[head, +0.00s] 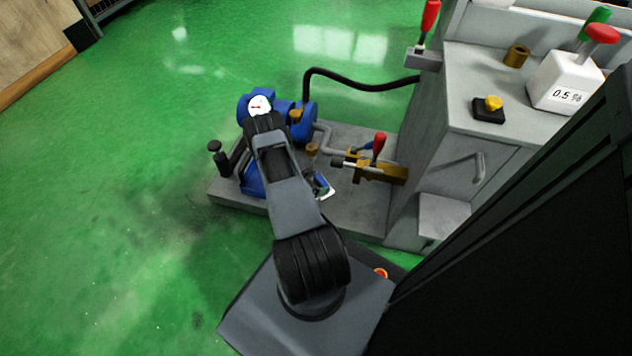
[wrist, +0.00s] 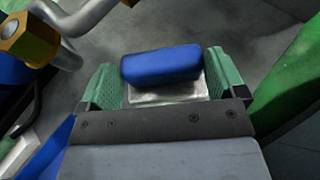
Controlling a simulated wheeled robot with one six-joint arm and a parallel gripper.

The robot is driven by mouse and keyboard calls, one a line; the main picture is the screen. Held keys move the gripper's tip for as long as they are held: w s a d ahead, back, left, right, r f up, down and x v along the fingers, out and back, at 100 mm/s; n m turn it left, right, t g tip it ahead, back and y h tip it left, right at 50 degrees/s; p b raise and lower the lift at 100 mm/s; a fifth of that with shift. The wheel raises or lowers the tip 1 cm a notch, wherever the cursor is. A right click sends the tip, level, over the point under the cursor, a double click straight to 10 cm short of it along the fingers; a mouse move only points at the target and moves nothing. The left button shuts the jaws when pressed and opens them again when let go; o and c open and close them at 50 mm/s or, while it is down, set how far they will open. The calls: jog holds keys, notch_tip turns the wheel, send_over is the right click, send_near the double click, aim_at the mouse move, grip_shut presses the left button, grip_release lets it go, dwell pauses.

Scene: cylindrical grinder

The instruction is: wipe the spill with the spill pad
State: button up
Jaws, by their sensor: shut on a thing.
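My gripper (wrist: 160,62) shows in the wrist view with its green fingers on either side of a blue block-like pad (wrist: 162,67), which I take to be the spill pad. A pale, shiny layer shows under the blue part. The gripper is shut on it. Dark grey surface lies beyond the fingers. In the head view my arm hides most of the gripper; only a small green and pale part shows beside the arm over the grey plinth (head: 352,212). I cannot make out the spill for certain; a darker, smudged patch (head: 185,232) shows on the green floor.
A blue pump (head: 300,118) with a black hose (head: 365,85) stands on the plinth. A brass valve with a red handle (head: 379,150) sits close to the right of my arm. The grey machine cabinet (head: 450,150) stands further right. Open green floor lies left.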

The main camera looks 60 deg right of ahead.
jog(key=shift+f+b, duration=1.95)
jog(key=shift+f, duration=0.75)
jog(key=shift+f, duration=1.05)
jog(key=shift+w, duration=0.1)
jog(key=shift+w+a, duration=0.3)
jog(key=shift+w, duration=0.55)
jog(key=shift+w+a, duration=0.25)
jog(key=shift+w, duration=0.55)
jog(key=shift+w+a+f, duration=0.1)
jog(key=shift+w+a, duration=0.2)
jog(key=shift+w, duration=0.6)
jog(key=shift+w+a+f, duration=0.1)
jog(key=shift+w+a, duration=0.2)
jog(key=shift+w, duration=0.55)
jog(key=shift+w+a+r, duration=0.1)
jog(key=shift+w+a, duration=0.15)
jog(key=shift+w, duration=0.55)
jog(key=shift+w+a+r, duration=0.1)
jog(key=shift+w+a, duration=0.15)
jog(key=shift+w, duration=0.55)
